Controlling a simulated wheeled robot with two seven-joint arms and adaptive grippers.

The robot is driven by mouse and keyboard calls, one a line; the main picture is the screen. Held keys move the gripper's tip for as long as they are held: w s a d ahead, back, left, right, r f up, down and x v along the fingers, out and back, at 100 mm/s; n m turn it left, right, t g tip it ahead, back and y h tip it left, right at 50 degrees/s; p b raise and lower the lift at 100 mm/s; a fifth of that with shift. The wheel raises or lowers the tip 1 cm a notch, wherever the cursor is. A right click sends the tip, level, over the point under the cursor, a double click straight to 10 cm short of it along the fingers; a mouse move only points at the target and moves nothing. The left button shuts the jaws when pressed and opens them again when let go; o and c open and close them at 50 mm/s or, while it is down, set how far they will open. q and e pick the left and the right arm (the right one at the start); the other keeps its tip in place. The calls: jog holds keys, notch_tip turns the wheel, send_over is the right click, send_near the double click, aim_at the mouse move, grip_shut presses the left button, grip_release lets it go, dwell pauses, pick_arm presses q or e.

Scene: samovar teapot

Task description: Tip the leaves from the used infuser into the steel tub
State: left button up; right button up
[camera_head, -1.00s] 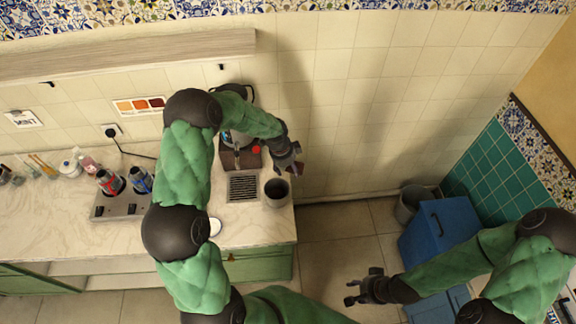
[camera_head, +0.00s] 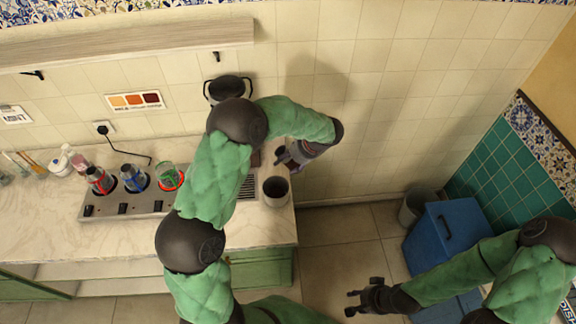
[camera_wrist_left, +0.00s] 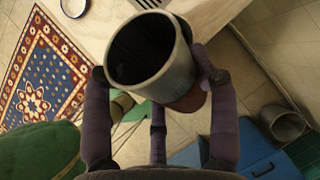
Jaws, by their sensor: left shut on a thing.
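My left gripper (camera_head: 286,157) is shut on the used infuser (camera_head: 281,151), above the counter's right end. In the left wrist view the infuser (camera_wrist_left: 178,76) is a grey open cylinder between the fingers, with a dark mouth facing the camera and a reddish-brown part (camera_wrist_left: 188,100) behind it. I cannot make out leaves inside. The steel tub (camera_head: 276,191) stands upright at the counter's right end, just below the gripper in the head view. I cannot identify the tub in the wrist view. My right gripper (camera_head: 366,296) is open and empty over the floor.
A slotted drip grille (camera_head: 248,187) lies left of the tub. A panel (camera_head: 150,205) with several coloured vessels stands further left. A dark pot (camera_head: 228,88) is behind my left arm. A blue chest (camera_head: 446,225) and a grey bin (camera_head: 413,207) stand on the floor at right.

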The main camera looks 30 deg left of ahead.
pick_arm(q)
jog(key=g+y+b, duration=0.1)
jog(key=y, duration=0.4)
jog(key=shift+d+r+m+b, duration=0.1)
jog(key=shift+m+b, duration=0.2)
jog(key=shift+b, duration=0.05)
jog(key=shift+r+g+y, duration=0.2)
jog(key=shift+g+y, duration=0.1)
jog(key=shift+y, duration=0.6)
jog(key=shift+r, duration=0.15)
jog(key=shift+b, duration=0.3)
